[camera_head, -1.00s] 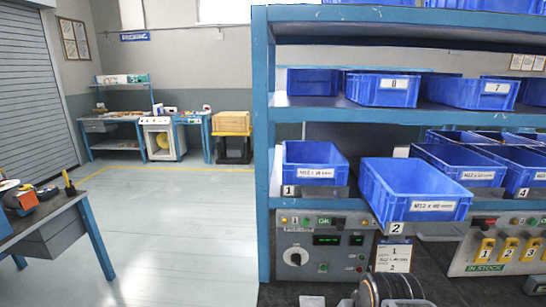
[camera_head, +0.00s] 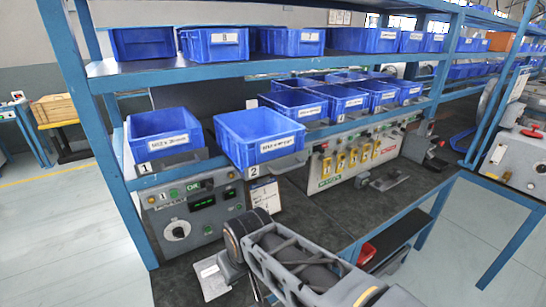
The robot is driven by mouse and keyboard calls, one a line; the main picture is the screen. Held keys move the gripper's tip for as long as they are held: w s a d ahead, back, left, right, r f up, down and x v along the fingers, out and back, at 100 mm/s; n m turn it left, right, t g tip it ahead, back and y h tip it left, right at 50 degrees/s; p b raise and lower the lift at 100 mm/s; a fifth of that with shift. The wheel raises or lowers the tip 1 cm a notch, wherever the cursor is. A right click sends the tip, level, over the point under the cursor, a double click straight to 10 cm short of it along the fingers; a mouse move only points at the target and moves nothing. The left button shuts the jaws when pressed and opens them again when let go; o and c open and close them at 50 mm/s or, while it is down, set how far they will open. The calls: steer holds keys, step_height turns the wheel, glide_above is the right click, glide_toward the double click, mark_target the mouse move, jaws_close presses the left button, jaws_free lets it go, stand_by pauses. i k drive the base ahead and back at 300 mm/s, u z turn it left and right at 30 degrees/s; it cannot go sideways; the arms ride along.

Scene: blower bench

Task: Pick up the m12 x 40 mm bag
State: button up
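A blue bin (camera_head: 268,157) over the number 2 plate sticks out from the lower shelf, at the left of the middle. The label on its front reads as M12 x 40 mm in the earlier frame; now it is too small to read surely. The bin's inside shows only in part, and I see no bag in it. My arm shows at the bottom middle, over the bench. No gripper fingers can be made out in this view.
A blue bin (camera_head: 152,152) over plate 1 stands left of bin 2. More blue bins (camera_head: 382,100) line the shelf to the right. A control panel (camera_head: 185,222) sits beneath. A blue shelf post (camera_head: 110,150) stands at the left. Open floor (camera_head: 60,240) lies left of the bench.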

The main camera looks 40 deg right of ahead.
mark_target(213, 284)
steer(key=z, duration=2.8)
steer(key=k, duration=1.45)
steer(key=u, duration=2.35)
